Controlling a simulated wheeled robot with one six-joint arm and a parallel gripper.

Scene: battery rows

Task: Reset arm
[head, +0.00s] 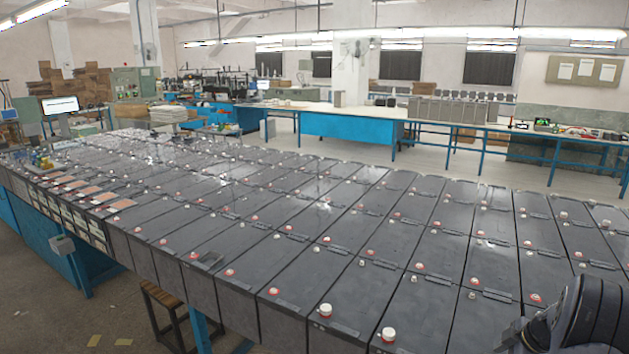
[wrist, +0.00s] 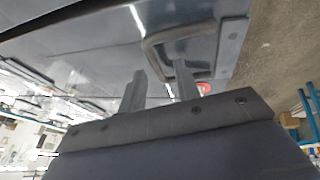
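My gripper shows in the wrist view (wrist: 158,76), its two fingers standing apart with nothing visible between them. Beyond the fingertips is a dark grey battery surface (wrist: 108,38) with a raised grey loop like a handle (wrist: 165,36). The right fingertip overlaps this loop in the picture; I cannot tell whether they touch. A red terminal ring (wrist: 204,88) shows just right of that finger. In the head view my dark arm (head: 585,312) is at the lower right corner, over the near right batteries; the fingers cannot be made out there.
Long rows of dark grey batteries (head: 300,240) with red and white terminal caps fill the table. One white cap (head: 388,334) stands up near the front edge. A wooden stool (head: 165,305) is below the table. Blue workbenches (head: 350,128) stand behind, across open floor.

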